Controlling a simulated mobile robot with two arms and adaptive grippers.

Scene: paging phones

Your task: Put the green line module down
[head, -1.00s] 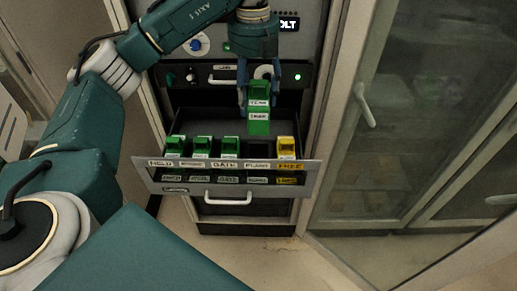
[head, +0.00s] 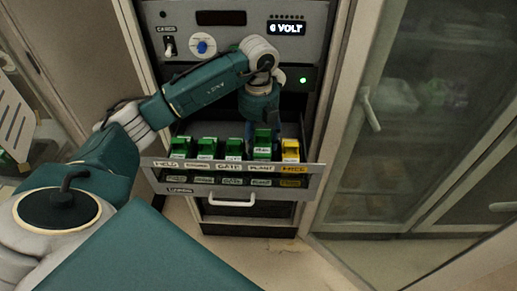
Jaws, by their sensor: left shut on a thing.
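My left gripper (head: 262,126) reaches down into the open drawer (head: 312,178) and is shut on a green line module (head: 262,152). The module stands upright in the row, behind the front label that seems to read PLANT. It stands between other green modules on its left and a yellow module (head: 290,151) on its right. The gripper hides the back of the held module, and the drawer front hides its base, so I cannot tell whether it rests on the drawer floor. My right gripper is not in view.
Several green modules (head: 206,148) fill the left part of the drawer. The drawer's white handle (head: 232,204) faces me. Above is a grey panel with a blue knob (head: 203,47) and a lit VOLT sign (head: 286,28). A glass-door cabinet (head: 375,180) stands close on the right.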

